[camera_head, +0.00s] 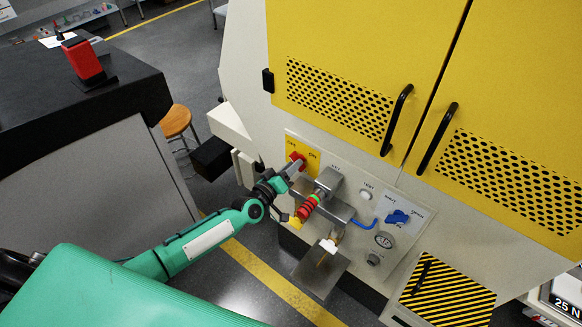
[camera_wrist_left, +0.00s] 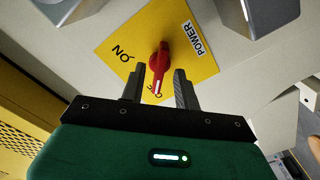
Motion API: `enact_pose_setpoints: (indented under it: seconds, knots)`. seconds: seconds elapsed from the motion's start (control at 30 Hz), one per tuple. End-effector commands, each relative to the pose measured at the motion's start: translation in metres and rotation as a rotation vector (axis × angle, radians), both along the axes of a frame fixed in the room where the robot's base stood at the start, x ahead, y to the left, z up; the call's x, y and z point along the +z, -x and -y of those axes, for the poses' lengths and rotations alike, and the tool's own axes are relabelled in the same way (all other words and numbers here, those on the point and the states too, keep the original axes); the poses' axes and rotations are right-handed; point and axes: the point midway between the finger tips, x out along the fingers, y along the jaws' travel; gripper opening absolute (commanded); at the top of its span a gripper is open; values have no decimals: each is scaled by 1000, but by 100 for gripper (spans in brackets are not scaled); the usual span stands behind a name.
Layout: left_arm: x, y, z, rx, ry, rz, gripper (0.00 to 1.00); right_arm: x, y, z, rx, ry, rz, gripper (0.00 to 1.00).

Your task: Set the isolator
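The isolator is a red rotary knob (camera_head: 297,157) on a yellow plate with ON and OFF marks, at the upper left of the machine's control panel. In the left wrist view the red knob (camera_wrist_left: 163,60) sits in the middle of the yellow plate (camera_wrist_left: 115,35). Its handle points toward the partly covered OFF mark, away from POWER. My left gripper (camera_head: 290,170) is at the knob. In the wrist view its two fingers (camera_wrist_left: 160,76) stand open on either side of the handle, with a visible gap on each side. My right gripper is not in view.
Right of the isolator, the panel (camera_head: 345,172) carries a grey block, a white button and a blue knob (camera_head: 398,217). A red-and-green ringed part (camera_head: 308,207) sticks out just below my gripper. Yellow doors (camera_head: 365,60) with black handles rise above. A dark counter (camera_head: 60,110) stands left.

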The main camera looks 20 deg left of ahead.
Motion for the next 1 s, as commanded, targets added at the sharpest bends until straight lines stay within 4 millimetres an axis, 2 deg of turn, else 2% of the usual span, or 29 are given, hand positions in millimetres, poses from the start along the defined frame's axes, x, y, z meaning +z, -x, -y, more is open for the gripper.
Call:
enact_pose_setpoints:
  seconds: [0.03, 0.17, 0.57, 0.77, 1.0]
  knots:
    - [0, 0, 0, 0, 0, 0, 26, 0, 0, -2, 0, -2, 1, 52]
    - [0, 0, 0, 0, 0, 0, 0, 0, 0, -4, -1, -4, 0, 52]
    - [0, 0, 0, 0, -33, 12, 0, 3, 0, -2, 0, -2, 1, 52]
    - [2, 0, 0, 1, -130, 48, 0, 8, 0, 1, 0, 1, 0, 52]
    - [2, 0, 0, 1, -323, 117, 0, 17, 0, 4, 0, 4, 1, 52]
